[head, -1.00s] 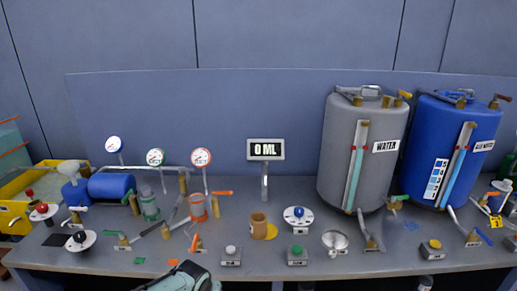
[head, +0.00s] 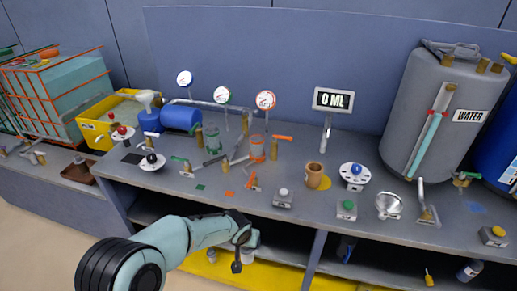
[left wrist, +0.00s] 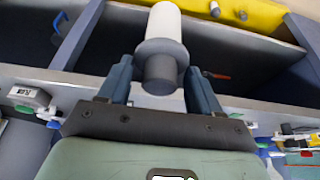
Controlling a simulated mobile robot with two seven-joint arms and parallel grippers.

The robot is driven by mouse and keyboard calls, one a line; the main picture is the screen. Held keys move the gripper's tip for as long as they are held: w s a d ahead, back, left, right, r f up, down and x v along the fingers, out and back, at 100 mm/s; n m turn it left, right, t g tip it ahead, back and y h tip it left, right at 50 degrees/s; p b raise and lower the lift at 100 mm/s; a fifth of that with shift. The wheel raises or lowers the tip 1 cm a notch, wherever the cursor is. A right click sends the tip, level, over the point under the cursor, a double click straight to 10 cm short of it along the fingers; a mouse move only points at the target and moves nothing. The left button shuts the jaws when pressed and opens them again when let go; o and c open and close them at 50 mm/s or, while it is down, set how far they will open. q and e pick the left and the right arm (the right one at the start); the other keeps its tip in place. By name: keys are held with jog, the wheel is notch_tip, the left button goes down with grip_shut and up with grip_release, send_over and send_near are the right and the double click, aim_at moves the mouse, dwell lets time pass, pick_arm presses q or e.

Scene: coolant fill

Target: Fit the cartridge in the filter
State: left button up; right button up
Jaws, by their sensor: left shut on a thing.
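A white cylinder with a wide grey collar and a dark grey end, seemingly the cartridge (left wrist: 164,24), is between the fingers of my left gripper (left wrist: 160,82) in the left wrist view. The gripper is shut on it. In the head view my left gripper (head: 244,240) is in front of the bench's edge, low, before the open shelf; the cartridge is mostly hidden there. A green-based clear cup (head: 211,140) and an orange clear cup (head: 257,148) stand on the bench among pipes; I cannot tell which is the filter. My right gripper is not in view.
A grey water tank (head: 437,120) stands at right. A yellow bin (head: 97,127) and an orange wire cage (head: 60,92) are at left.

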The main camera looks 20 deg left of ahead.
aim_at(245, 255)
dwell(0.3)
pick_arm(q)
jog(key=s+f, duration=0.2)
jog(key=f, duration=0.1)
jog(key=shift+s+d+f, duration=0.15)
jog(key=shift+s+f, duration=0.15)
jog(key=shift+s, duration=0.05)
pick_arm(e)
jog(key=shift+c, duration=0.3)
pick_arm(q)
jog(key=shift+s+f, duration=0.4)
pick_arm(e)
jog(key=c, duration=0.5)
pick_arm(q)
jog(key=shift+s+f, duration=0.15)
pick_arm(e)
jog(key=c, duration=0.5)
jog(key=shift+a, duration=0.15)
